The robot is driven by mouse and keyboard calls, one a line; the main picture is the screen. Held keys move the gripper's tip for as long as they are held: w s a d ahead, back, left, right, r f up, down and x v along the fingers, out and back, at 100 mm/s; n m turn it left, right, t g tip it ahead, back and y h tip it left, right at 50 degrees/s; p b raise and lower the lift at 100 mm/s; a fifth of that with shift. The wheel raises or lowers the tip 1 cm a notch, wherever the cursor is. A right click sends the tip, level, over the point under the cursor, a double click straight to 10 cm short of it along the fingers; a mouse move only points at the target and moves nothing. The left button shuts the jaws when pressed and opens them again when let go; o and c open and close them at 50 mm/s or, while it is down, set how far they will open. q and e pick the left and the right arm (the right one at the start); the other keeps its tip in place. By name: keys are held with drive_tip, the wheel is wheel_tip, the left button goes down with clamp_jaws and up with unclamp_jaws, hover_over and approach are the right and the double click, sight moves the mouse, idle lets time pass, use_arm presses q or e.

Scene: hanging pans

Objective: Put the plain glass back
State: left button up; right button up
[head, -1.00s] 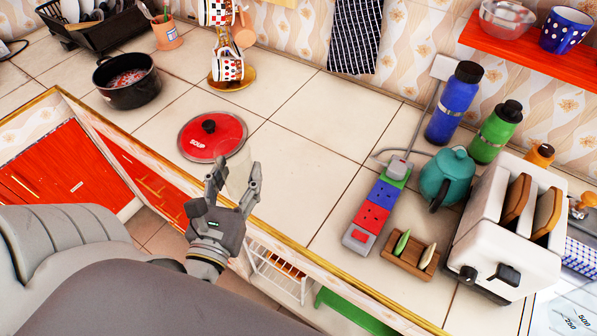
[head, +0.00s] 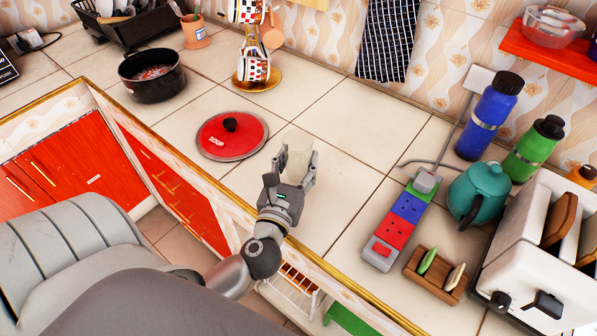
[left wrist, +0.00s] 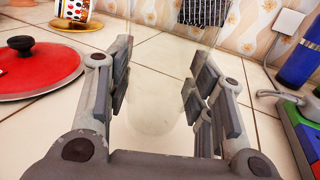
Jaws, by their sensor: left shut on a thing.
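The plain glass (head: 299,150) is clear and colourless, and faint against the pale tiles. My left gripper (head: 294,168) is shut on it over the counter, right of the red pan lid. In the left wrist view the glass (left wrist: 160,100) shows as a see-through shape between the two fingers of the left gripper (left wrist: 161,80). It looks upright in the head view. I cannot tell whether its base touches the counter. My right gripper is not in view.
A red lid (head: 231,135) lies left of the glass and a black pot (head: 152,77) stands beyond it. A mug stand (head: 258,78) is at the back. A power strip (head: 396,222), teal teapot (head: 478,192), bottles and toaster (head: 540,262) fill the right. Tiles behind the glass are clear.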

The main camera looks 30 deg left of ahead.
sight(295, 181)
use_arm(q)
drive_tip(key=shift+w+f, duration=0.25)
drive_tip(key=shift+f, duration=0.05)
wheel_tip(295, 181, down, 3)
drive_tip(key=shift+b, duration=0.6)
drive_tip(key=shift+f, duration=0.15)
drive_tip(key=o, duration=1.2)
